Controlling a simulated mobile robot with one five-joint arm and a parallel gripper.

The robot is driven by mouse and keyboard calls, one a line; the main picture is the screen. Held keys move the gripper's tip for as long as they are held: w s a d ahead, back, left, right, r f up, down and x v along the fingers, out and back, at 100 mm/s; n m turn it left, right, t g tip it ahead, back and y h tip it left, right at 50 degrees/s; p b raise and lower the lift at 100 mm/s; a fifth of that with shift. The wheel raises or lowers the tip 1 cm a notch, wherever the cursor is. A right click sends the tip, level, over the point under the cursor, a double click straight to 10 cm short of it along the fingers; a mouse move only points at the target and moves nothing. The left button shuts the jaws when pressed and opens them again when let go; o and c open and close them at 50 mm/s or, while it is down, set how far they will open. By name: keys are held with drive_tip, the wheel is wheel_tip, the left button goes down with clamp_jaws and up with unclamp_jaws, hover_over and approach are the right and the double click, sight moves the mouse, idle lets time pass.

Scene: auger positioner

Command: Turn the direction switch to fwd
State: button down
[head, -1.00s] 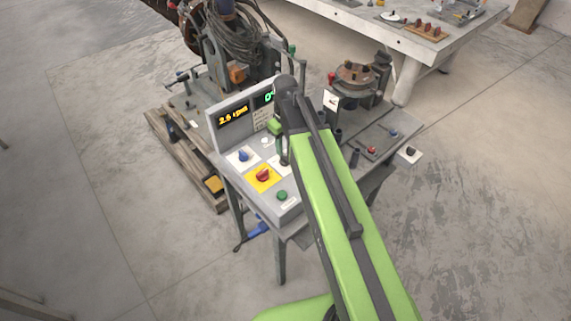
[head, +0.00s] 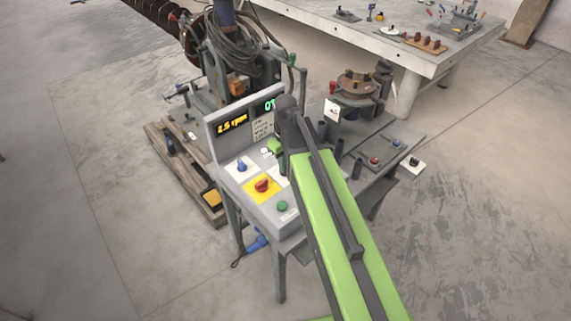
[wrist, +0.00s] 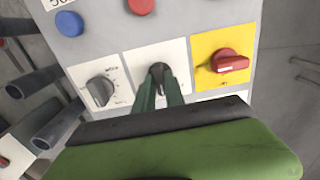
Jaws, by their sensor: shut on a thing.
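In the wrist view the direction switch (wrist: 158,70) is a small dark knob on a white plate, between a grey dial knob and a red switch. My gripper (wrist: 159,88) has its two green fingers closed around this knob. The fingers cover its lower part and most of the plate, so I cannot read its marks or tell which position it is in. In the head view my gripper (head: 279,156) is at the control panel, and my arm hides the switch.
A red switch (wrist: 228,62) on a yellow plate sits close on the right, and a grey dial knob (wrist: 101,91) on the left. A red button (wrist: 141,5) and a blue button (wrist: 69,23) are above. The panel display (head: 232,123) is lit yellow.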

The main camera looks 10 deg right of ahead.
drive_tip(key=shift+m, duration=0.3)
drive_tip(key=m, duration=0.4)
drive_tip(key=shift+m, duration=2.1)
drive_tip(key=c, duration=1.4)
unclamp_jaws()
